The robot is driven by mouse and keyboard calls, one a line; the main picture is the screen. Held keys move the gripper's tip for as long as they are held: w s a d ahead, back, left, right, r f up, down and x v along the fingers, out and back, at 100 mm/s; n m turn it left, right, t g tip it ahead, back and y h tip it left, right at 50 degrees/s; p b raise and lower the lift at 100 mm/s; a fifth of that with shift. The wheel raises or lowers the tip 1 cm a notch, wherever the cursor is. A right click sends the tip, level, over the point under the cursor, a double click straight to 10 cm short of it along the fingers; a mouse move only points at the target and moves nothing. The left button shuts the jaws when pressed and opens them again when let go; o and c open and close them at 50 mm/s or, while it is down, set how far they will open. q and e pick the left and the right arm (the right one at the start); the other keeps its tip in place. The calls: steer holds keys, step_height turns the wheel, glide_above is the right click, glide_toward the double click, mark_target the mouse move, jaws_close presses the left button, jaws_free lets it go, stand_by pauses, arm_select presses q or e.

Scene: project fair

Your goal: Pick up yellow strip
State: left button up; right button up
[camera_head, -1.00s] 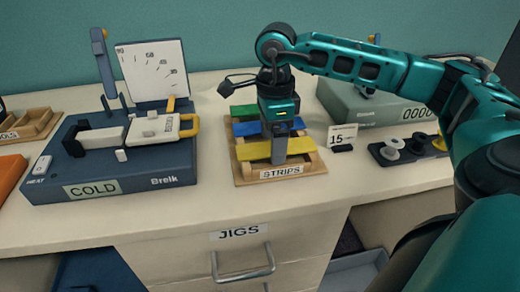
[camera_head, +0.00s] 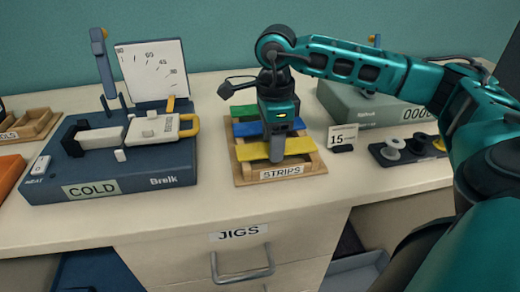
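The yellow strip (camera_head: 252,151) lies across the front of the wooden strips rack (camera_head: 247,178), in front of a blue strip (camera_head: 244,128) and a green strip (camera_head: 243,110). My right gripper (camera_head: 277,158) points down over the middle of the yellow strip and hides part of it. Its fingers look edge-on as one grey bar, so I cannot tell whether they are open or closed around the strip. The strip still appears to lie on the rack. My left gripper is not in view.
A price card (camera_head: 342,136) and a black tray of spools (camera_head: 405,151) are to the right. A grey-green box (camera_head: 365,103) is behind them. The counter front is clear above the JIGS drawer (camera_head: 240,258).

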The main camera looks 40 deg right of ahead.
steer(key=c, duration=0.5)
steer(key=shift+r, duration=0.1)
steer(key=shift+r+p, duration=0.35)
steer(key=shift+r, duration=0.1)
step_height(320, 180, up, 20)
steer(key=p, duration=0.6)
steer(key=shift+f, duration=0.25)
